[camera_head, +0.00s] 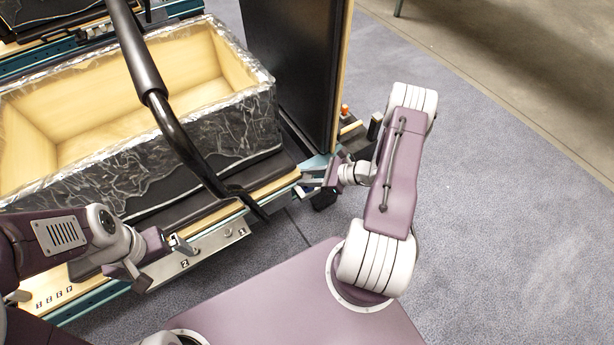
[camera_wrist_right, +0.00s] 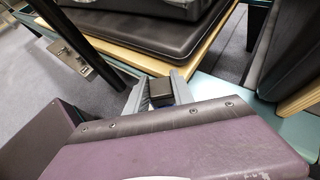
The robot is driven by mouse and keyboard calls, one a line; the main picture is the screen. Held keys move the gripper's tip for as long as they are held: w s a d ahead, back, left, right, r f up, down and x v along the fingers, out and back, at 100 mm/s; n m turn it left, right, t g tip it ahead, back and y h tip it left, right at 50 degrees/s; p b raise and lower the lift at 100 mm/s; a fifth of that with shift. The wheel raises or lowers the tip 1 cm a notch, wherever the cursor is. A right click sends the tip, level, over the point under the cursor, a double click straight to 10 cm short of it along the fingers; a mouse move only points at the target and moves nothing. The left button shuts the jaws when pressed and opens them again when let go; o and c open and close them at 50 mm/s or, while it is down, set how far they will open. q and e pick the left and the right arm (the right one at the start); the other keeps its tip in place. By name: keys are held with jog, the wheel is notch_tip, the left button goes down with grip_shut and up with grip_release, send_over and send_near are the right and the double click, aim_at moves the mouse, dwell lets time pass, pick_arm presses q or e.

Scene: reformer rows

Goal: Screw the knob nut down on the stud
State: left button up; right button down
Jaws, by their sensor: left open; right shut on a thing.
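My right gripper (camera_head: 314,180) is at the near right corner of the reformer frame, low beside its teal end. In the right wrist view, its two grey fingers (camera_wrist_right: 158,96) are closed around a small dark block, which looks like the knob nut (camera_wrist_right: 161,88). The stud does not show in either view; I cannot tell whether the knob nut sits on it. My left gripper (camera_head: 183,246) is open and empty, in front of the reformer's metal side rail (camera_head: 215,240).
A wooden box (camera_head: 180,130) with black marbled sides stands on the reformer. A black curved bar (camera_head: 160,100) crosses it towards the frame edge. A tall black panel (camera_head: 295,65) stands behind the right arm. The carpet (camera_head: 500,200) on the right is clear.

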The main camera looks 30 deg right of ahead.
jog(key=c, duration=1)
grip_release()
jog(key=s+d+r+p, duration=0.1)
jog(key=d+r+p, duration=0.1)
jog(key=r+p, duration=0.1)
jog(key=s+d+r+p, duration=0.2)
jog(key=r+p, duration=0.1)
jog(key=r, duration=0.1)
jog(key=s+d+r+p, duration=0.1)
jog(key=s+r+p, duration=0.1)
jog(key=r+p, duration=0.2)
jog(key=shift+s+d+r, duration=0.2)
jog(key=shift+s+d, duration=0.05)
jog(key=shift+d, duration=0.15)
